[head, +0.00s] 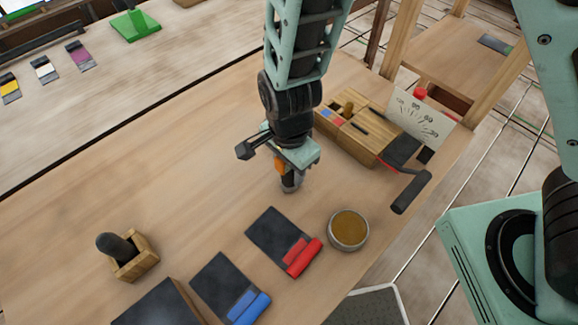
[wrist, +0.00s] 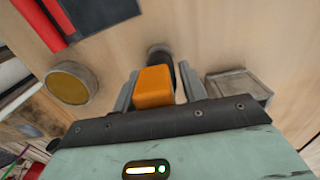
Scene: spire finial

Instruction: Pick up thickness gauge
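An orange block-shaped handle (wrist: 154,87) with a dark rounded part beyond it lies between my fingers in the wrist view; I take it to be the thickness gauge. In the head view, its orange part (head: 281,165) shows just under my gripper, above a dark cylindrical lower part that reaches down to the tabletop. My gripper (wrist: 160,80) points down over it with its fingers apart, one on each side. A gap shows beside the dark part, so the fingers look open. In the head view, the gripper (head: 290,170) largely hides the fingertips.
A wooden organizer (head: 350,133) with a dial card (head: 420,118) stands behind right. A wooden holder (head: 136,263) is at left.

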